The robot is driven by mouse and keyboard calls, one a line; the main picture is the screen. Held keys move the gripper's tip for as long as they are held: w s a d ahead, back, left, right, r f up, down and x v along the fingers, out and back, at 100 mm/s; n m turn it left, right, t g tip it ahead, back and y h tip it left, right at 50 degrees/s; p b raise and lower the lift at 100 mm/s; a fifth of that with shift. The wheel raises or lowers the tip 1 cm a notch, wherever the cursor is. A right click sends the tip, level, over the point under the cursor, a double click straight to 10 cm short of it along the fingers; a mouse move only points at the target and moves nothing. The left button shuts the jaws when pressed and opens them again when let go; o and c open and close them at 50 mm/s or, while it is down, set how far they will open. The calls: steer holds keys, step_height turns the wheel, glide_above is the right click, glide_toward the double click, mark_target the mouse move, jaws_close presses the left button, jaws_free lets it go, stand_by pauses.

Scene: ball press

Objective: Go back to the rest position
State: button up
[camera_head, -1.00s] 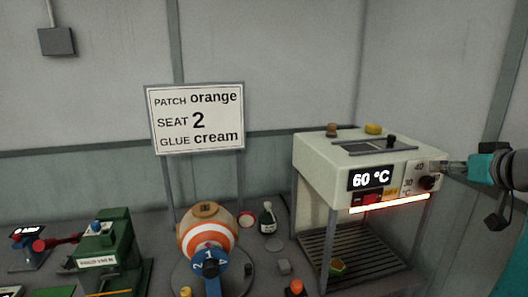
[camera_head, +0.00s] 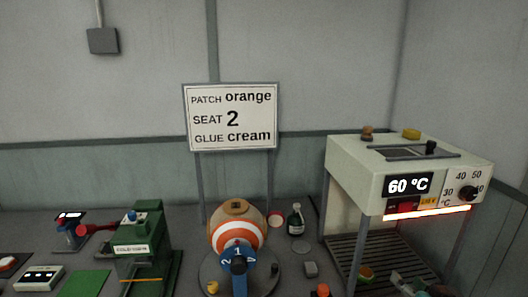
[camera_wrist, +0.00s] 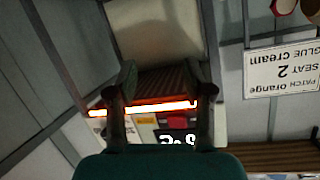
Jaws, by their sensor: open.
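My gripper (camera_head: 408,285) shows at the bottom right of the head view, low in front of the heater. In the wrist view my gripper (camera_wrist: 163,82) has its two fingers apart with nothing between them. The white heater box (camera_head: 350,168) stands on legs at the right, and its display (camera_head: 408,186) reads 60 °C. Its dark dial (camera_head: 467,193) is at the right of the front, clear of my gripper. A glowing bar (camera_head: 428,213) runs along the lower front edge; it also shows in the wrist view (camera_wrist: 140,108).
A striped ball (camera_head: 238,220) sits on a round stand left of the heater. A sign (camera_head: 232,117) stands behind it. A green press (camera_head: 145,235) and a small dark bottle (camera_head: 296,220) are on the bench. A small item (camera_head: 366,274) lies on the slatted rack below the heater.

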steer(key=s+a+f, duration=1.3)
steer(key=s+f, duration=0.3)
steer(key=s, duration=0.1)
steer(key=s+a+r+n+y, duration=0.1)
steer(key=s+a+n, duration=0.1)
steer(key=s, duration=1)
steer(key=s+a+r+n, duration=0.1)
steer(key=s+a, duration=0.3)
steer(key=s, duration=0.8)
steer(key=shift+a+n+t+y, duration=0.3)
steer(key=shift+a+n+y, duration=0.1)
steer(key=shift+n, duration=0.2)
steer(key=shift+s, duration=0.1)
